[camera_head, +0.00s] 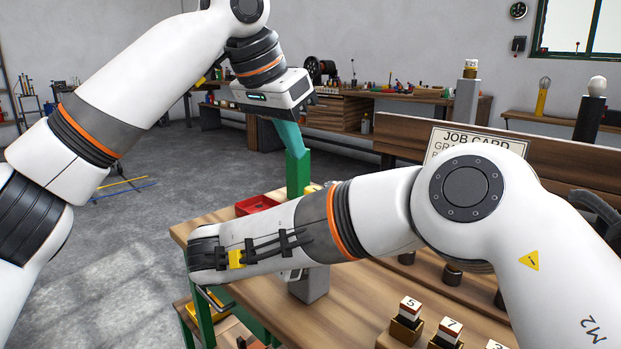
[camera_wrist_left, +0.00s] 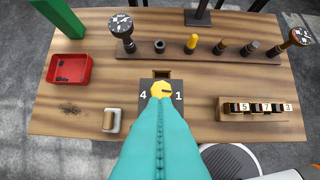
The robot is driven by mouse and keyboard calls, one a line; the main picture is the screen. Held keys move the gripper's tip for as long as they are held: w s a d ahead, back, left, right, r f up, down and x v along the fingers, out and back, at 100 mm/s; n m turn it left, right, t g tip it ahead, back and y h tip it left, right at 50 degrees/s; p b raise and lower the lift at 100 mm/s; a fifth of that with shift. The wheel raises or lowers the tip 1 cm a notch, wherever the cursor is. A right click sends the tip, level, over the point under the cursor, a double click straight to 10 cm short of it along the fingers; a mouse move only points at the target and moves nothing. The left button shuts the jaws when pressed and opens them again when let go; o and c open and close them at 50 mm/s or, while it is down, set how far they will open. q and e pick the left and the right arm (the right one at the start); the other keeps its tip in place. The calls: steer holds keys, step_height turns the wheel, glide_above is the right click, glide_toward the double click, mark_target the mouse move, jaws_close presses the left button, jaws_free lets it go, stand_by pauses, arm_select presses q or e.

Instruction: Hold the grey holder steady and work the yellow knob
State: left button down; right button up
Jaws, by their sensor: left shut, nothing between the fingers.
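The yellow knob (camera_wrist_left: 161,89) shows in the left wrist view on the dark grey holder (camera_wrist_left: 146,98), between a white 4 and a white 1. In the head view a grey block (camera_head: 310,288), which looks like the holder, stands partly behind my right forearm. My left gripper (camera_head: 295,152) has teal fingers, shut and empty, pointing down. In the left wrist view its fingertips (camera_wrist_left: 163,101) overlap the knob's near edge; I cannot tell if they touch it. My right arm crosses the bench, and I cannot see its gripper's fingers.
A red tray (camera_wrist_left: 69,70) lies to the left of the holder, near a green post (camera_head: 297,174). A small roller-like piece (camera_wrist_left: 111,120) lies at front left. A wooden rack (camera_wrist_left: 262,116) with numbered blocks is at right. A rail (camera_wrist_left: 177,49) with several pegs runs behind.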

arm_select(q)
step_height(320, 180, down, 7)
stand_by(0.6)
steer(key=shift+w+d, duration=0.4)
steer(key=shift+w, duration=0.05)
stand_by(1.0)
steer(key=shift+s+d+f, duration=0.1)
steer(key=shift+s+d, duration=0.05)
steer(key=shift+d, duration=0.1)
stand_by(0.9)
steer(key=shift+s+a+r, duration=0.2)
steer(key=shift+s+a, duration=0.1)
steer(key=shift+a, duration=0.05)
step_height(320, 180, up, 6)
stand_by(0.5)
steer(key=shift+a+r, duration=0.1)
